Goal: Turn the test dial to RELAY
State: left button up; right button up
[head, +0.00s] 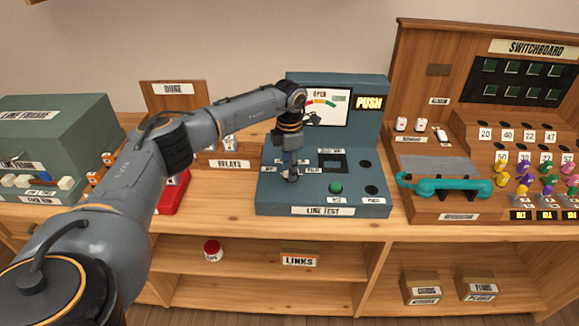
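The blue-grey LINE TEST unit (268,207) stands on the counter in the middle. Its upright back carries a meter (334,109) with a coloured arc and the word OPEN, beside a lit PUSH sign (369,102). My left gripper (290,176) points down onto the left part of its sloping panel, between small labels. The test dial is mostly or wholly hidden under this gripper, so its setting does not show. I cannot tell whether the fingers are closed on it. A green button (336,188) sits right of the gripper. My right gripper is out of view.
A teal handset (445,186) lies at the right before the SWITCHBOARD cabinet (460,75). A RELAYS box (232,163) and a red item (172,195) are left of the unit. A green-grey cabinet (60,125) stands far left. Shelves below hold small boxes.

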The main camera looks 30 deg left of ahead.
pick_arm(q)
notch_tip(320, 180, up, 12)
dwell(0.5)
jog(key=shift+d, duration=0.1)
